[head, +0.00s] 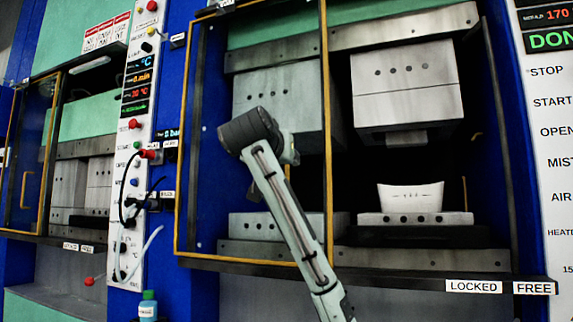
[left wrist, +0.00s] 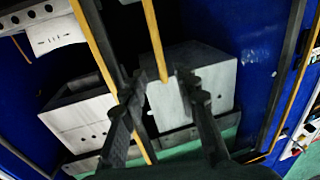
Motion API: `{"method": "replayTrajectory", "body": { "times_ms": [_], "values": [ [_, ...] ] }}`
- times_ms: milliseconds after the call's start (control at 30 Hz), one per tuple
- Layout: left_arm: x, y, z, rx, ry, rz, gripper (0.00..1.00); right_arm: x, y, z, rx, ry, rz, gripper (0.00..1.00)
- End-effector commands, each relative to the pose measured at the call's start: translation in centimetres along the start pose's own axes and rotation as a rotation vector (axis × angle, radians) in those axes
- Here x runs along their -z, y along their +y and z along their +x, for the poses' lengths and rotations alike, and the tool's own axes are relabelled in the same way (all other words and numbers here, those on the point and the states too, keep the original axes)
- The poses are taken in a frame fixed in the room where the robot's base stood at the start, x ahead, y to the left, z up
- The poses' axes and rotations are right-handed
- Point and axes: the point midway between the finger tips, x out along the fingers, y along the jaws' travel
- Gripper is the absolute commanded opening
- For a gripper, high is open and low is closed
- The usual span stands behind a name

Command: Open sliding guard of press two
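Press two is the large middle press. Its sliding guard, a clear panel in a yellow frame (head: 328,120), stands over the left half of the opening; the right half is uncovered. In the left wrist view a long yellow frame bar (left wrist: 97,50) runs beside a shorter yellow bar (left wrist: 153,40), which looks like the guard's handle. My left gripper (left wrist: 160,85) has its fingers apart, with the shorter bar's end between them; I cannot tell whether they touch it. In the head view my left arm's wrist hides its fingers and the handle. My right gripper is not in view.
Inside press two are an upper block (head: 405,95), a lower plate (head: 415,219) and a white curved piece (head: 410,197). LOCKED (head: 473,287) and FREE (head: 534,288) labels sit on the lower rail. Another press stands left, beyond a control panel (head: 130,200) with cables. A green-capped bottle (head: 148,308) is below.

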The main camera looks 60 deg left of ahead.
Motion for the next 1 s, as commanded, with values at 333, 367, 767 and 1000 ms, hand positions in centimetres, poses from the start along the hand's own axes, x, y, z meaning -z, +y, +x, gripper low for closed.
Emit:
{"method": "replayTrajectory", "body": {
  "times_ms": [333,367,767,1000],
  "values": [
    [0.0,0.0,-5.2,0.001,0.000,0.000,0.30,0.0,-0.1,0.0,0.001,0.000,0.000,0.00],
    [0.0,0.0,-5.4,0.001,0.000,0.000,0.30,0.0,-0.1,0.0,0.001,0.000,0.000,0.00],
    [0.0,0.0,-5.6,0.001,-0.001,0.000,0.30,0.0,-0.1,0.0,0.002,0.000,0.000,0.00],
    [0.0,0.0,-5.6,0.001,-0.001,0.000,0.30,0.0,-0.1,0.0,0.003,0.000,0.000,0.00]
  ]
}}
